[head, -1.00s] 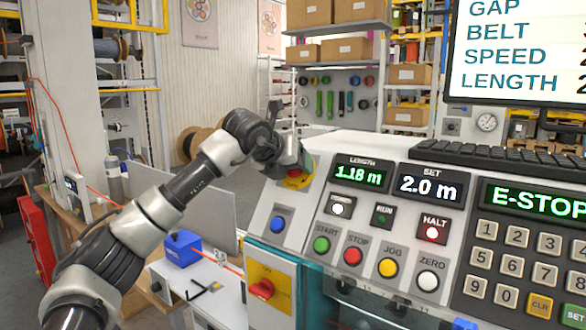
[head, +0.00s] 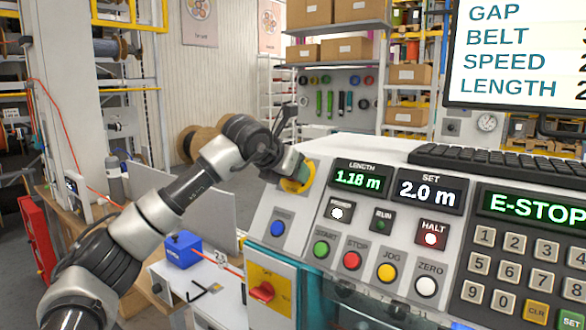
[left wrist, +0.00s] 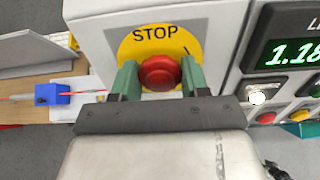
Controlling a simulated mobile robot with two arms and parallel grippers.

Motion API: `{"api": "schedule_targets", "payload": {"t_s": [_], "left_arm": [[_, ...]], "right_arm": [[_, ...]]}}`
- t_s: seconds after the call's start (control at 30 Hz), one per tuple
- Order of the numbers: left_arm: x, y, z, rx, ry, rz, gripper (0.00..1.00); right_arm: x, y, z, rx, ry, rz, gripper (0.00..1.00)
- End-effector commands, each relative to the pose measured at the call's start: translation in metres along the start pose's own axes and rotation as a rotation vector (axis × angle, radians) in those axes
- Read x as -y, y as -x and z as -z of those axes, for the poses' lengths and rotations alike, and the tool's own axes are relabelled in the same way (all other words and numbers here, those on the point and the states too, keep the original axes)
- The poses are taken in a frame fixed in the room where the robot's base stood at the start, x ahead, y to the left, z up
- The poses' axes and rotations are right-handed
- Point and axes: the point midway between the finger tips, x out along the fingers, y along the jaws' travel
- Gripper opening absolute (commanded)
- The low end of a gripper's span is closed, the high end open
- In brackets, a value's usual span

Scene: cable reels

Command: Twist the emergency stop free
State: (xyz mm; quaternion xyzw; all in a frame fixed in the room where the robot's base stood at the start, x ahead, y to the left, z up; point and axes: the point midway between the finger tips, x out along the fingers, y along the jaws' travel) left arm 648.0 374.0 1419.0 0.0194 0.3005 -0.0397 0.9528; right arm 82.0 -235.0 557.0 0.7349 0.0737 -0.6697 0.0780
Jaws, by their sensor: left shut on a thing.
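The emergency stop (left wrist: 160,72) is a red round button on a yellow disc (left wrist: 138,40) marked STOP, in the middle of the left wrist view. My left gripper (left wrist: 160,78) has its two green fingers on either side of the button and is shut on it. In the head view, my left gripper (head: 290,174) is at the upper left of the control panel and hides most of the button; part of the yellow disc shows around it. My right gripper is not in view.
The sloping panel carries a blue button (head: 278,228), START, STOP, JOG and ZERO buttons, and a keypad (head: 518,263). A red rotary switch (head: 262,292) sits below on yellow. A keyboard (head: 500,167) lies on top. A blue box (head: 183,250) stands at left.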

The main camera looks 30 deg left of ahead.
Motion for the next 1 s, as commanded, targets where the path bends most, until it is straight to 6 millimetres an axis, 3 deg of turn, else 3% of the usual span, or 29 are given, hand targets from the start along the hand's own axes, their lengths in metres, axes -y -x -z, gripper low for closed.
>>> {"api": "schedule_targets", "payload": {"t_s": [0.2, 1.0], "left_arm": [[-0.0001, 0.0013, -0.0018, 0.000, -0.225, 0.000, 0.32], [0.0000, 0.0080, 0.0002, 0.000, -0.210, 0.000, 0.32]], "right_arm": [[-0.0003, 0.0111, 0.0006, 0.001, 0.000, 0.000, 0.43], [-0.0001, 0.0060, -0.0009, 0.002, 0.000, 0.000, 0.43]]}}
